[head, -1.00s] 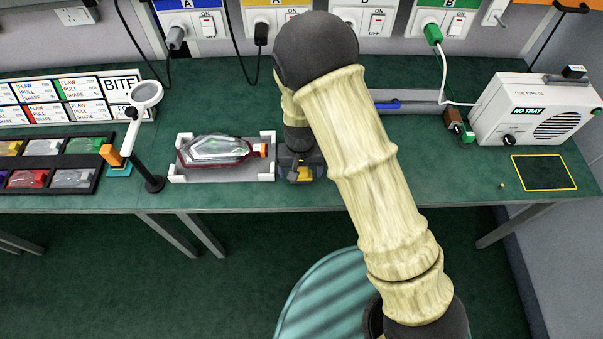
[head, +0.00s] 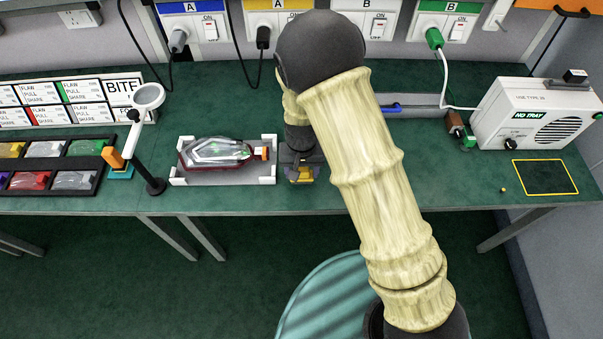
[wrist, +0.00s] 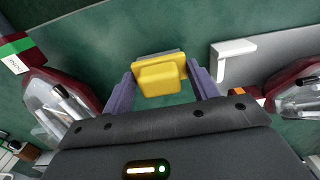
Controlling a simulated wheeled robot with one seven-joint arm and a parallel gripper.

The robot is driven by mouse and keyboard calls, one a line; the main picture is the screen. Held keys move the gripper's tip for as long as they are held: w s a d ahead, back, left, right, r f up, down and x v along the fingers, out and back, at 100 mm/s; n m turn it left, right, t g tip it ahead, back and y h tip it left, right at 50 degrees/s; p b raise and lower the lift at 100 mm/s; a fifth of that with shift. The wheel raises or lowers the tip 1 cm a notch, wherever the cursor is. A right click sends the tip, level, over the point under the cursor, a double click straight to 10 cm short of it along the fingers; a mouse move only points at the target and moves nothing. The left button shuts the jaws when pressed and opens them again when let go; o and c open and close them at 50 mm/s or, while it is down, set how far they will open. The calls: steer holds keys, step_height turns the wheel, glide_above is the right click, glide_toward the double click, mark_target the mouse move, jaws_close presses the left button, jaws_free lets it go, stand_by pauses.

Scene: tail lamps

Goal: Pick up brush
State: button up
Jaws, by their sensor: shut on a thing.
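The brush (wrist: 161,76) shows in the wrist view as a yellow block with a grey strip along its far edge; no bristles can be made out. My gripper (wrist: 163,84) is shut on it, with one purple finger at each side. In the head view, the brush (head: 301,174) is a small yellow patch at the end of my gripper (head: 301,167), just right of the white lamp tray. My arm hides much of this area. I cannot tell if the brush touches the table.
A clear lamp with a red rim (head: 215,151) lies in the white tray (head: 225,180), close left of my gripper. A magnifier on a stand (head: 148,95) rises further left, by a black bin tray (head: 98,165).

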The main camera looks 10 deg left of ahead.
mark_target(302, 169)
step_height(302, 169, up, 8)
steer(key=shift+r, duration=0.15)
stand_by(0.5)
steer(key=shift+o, duration=1.4)
steer(key=shift+c, duration=0.5)
